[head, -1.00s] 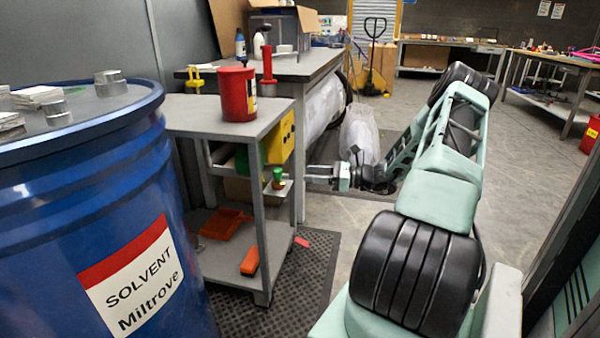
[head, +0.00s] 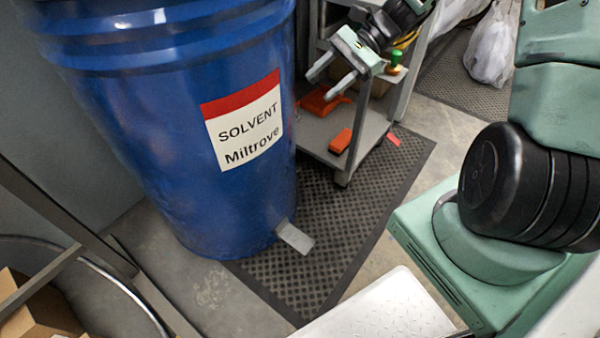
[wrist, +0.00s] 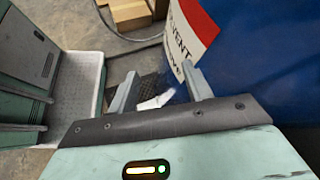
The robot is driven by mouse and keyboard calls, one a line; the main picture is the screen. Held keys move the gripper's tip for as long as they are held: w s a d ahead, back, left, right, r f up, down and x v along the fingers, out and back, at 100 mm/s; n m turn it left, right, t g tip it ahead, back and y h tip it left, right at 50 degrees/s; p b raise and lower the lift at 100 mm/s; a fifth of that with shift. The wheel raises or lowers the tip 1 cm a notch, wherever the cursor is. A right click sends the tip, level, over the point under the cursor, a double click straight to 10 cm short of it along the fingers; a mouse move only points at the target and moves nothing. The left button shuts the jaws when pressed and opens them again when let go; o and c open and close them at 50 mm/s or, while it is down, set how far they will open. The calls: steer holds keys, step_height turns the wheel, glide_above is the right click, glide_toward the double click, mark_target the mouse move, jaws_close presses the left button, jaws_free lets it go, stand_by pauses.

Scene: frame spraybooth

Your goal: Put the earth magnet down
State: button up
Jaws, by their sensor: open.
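My gripper (head: 321,85) is in the upper middle of the head view, pointing down and left beside the blue drum. Its two fingers are apart with nothing between them. In the wrist view the open fingers (wrist: 158,75) point toward the floor at the drum's foot. A flat light-grey metal piece (head: 295,237) sits low against the drum, over the black mat; it also shows beyond the fingers in the wrist view (wrist: 156,102), apart from them. I cannot tell whether it is the earth magnet. No other piece that I can identify as the magnet shows now.
The blue solvent drum (head: 160,130) fills the left. The black mat (head: 345,215) is mostly clear. Cardboard boxes (head: 40,308) lie at the lower left.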

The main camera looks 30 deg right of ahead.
steer(key=s+a+r+n+g+h, duration=0.2)
steer(key=s+a+n+g+h, duration=0.25)
steer(key=s+a+n, duration=0.75)
steer(key=s+a+r+n+t+h, duration=0.3)
steer(key=s+a+n+h, duration=0.3)
steer(key=s+a+n, duration=0.2)
steer(key=shift+s+n+t, duration=0.35)
steer(key=shift+s+n, duration=0.95)
steer(key=shift+s, duration=0.35)
step_height(320, 180, up, 26)
steer(key=p, duration=2.6)
steer(key=shift+r, duration=0.2)
